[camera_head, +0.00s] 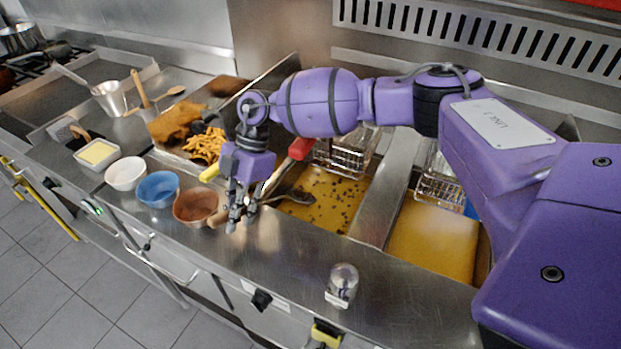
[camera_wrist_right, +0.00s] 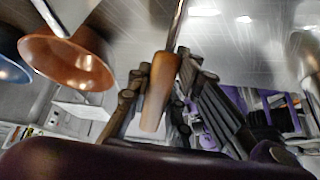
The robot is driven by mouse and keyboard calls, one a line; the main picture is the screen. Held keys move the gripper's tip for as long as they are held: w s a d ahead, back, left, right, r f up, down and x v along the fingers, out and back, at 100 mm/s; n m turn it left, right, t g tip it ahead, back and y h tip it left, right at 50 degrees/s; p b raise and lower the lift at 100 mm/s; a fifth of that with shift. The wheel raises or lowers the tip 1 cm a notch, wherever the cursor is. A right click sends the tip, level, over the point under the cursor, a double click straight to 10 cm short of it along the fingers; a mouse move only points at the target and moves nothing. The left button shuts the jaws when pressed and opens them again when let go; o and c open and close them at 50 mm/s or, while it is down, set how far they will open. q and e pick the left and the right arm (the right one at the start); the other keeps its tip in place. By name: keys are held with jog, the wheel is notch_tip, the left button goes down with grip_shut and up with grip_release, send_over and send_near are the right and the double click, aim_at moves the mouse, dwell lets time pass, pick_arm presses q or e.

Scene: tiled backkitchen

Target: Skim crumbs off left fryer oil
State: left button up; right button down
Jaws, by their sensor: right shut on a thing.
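The left fryer's oil (camera_head: 335,205) is yellow, with many dark crumbs scattered over it. My right gripper (camera_head: 238,212) is above the counter at the front left of this fryer. It is shut on the wooden handle of a skimmer (camera_wrist_right: 158,88), which shows between the fingers in the right wrist view. The skimmer's dark metal head (camera_head: 297,196) reaches over the left front part of the oil; I cannot tell whether it touches the surface. The right fryer's oil (camera_head: 432,240) looks clear of crumbs. My left gripper is not in view.
A copper bowl (camera_head: 193,206) stands close beside my right gripper, then a blue bowl (camera_head: 157,187) and a white bowl (camera_head: 125,173). A wire basket (camera_head: 343,158) with a red handle is at the left fryer's back. A glass jar (camera_head: 342,285) stands on the front counter.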

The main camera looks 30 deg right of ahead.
jog(key=shift+r, duration=0.25)
jog(key=shift+s+d+r+p, duration=0.15)
jog(key=shift+s+d+p, duration=0.3)
jog(key=shift+d+p, duration=0.05)
jog(key=shift+s+d, duration=0.25)
jog(key=shift+s, duration=0.05)
jog(key=s+d, duration=0.2)
jog(key=s, duration=0.1)
jog(key=shift+d+f, duration=0.1)
jog(key=shift+f, duration=0.25)
jog(key=shift+s+d+f, duration=0.15)
jog(key=shift+s+f, duration=0.1)
jog(key=shift+w+a, duration=0.25)
jog(key=shift+a, duration=0.7)
jog(key=shift+w+a+r, duration=0.2)
jog(key=shift+a, duration=0.6)
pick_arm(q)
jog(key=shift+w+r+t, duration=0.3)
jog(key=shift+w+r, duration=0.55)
pick_arm(e)
jog(key=shift+w, duration=0.15)
jog(key=shift+r, duration=0.1)
